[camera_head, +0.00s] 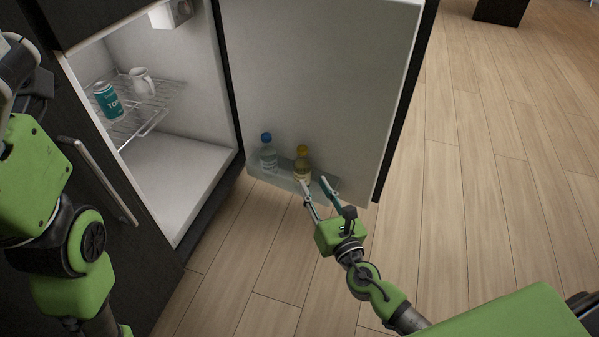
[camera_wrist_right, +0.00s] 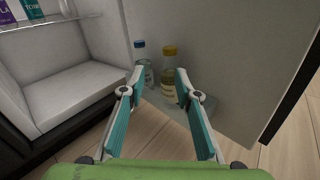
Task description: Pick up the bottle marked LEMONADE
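A bottle with a yellow cap and yellowish contents (camera_head: 302,163) stands in the door shelf of the open fridge. It also shows in the right wrist view (camera_wrist_right: 169,72), between and beyond my fingertips; its label is too small to read. A clear bottle with a blue cap (camera_head: 267,154) stands to its left, also in the right wrist view (camera_wrist_right: 140,58). My right gripper (camera_head: 315,183) is open and empty, just in front of the yellow-capped bottle. Its fingers partly cover the bottle's lower part. My left arm is at the left edge, its gripper out of view.
The fridge door (camera_head: 325,80) stands wide open with a clear door shelf (camera_head: 256,170) at its bottom. Inside the fridge, a wire rack (camera_head: 150,115) holds a teal can (camera_head: 107,101) and a white mug (camera_head: 142,82). Wooden floor (camera_head: 480,200) lies clear at right.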

